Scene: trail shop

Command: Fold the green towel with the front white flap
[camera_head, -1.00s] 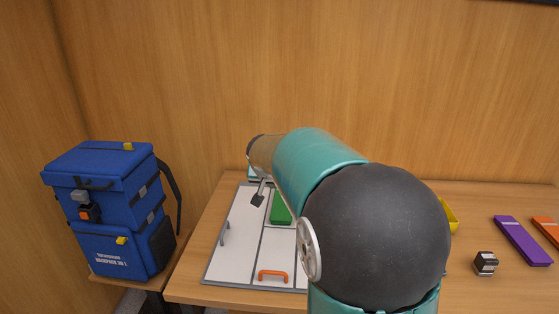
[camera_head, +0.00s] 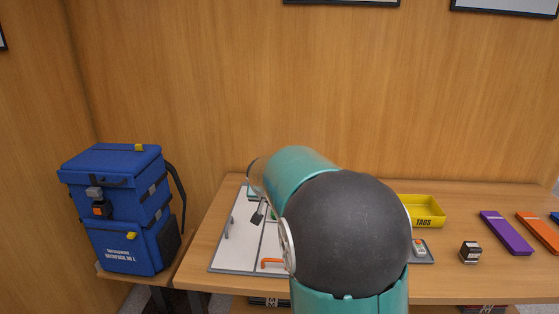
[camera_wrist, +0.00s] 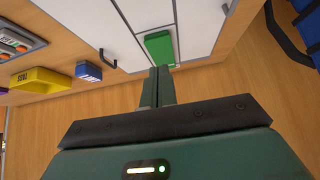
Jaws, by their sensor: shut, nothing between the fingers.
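The white folding board (camera_head: 239,225) lies on the table, its panels split by grey seams. The front white flap carries an orange handle (camera_head: 271,262), and my arm hides its right part. The green towel (camera_wrist: 159,46) lies flat on the board's middle in the wrist view; only a sliver (camera_head: 274,215) shows in the head view. My gripper (camera_head: 257,217) is over the board, left of that sliver. In the wrist view its fingers (camera_wrist: 157,70) are together and empty, with tips in front of the towel's near end. I cannot tell if they touch anything.
A blue backpack (camera_head: 118,205) stands on a stand at left. To the right on the table (camera_head: 450,275) are a yellow TAGS tray (camera_head: 427,213), a small dark box (camera_head: 470,251), and purple (camera_head: 505,233) and orange (camera_head: 537,232) strips. The wooden wall (camera_head: 330,90) rises behind.

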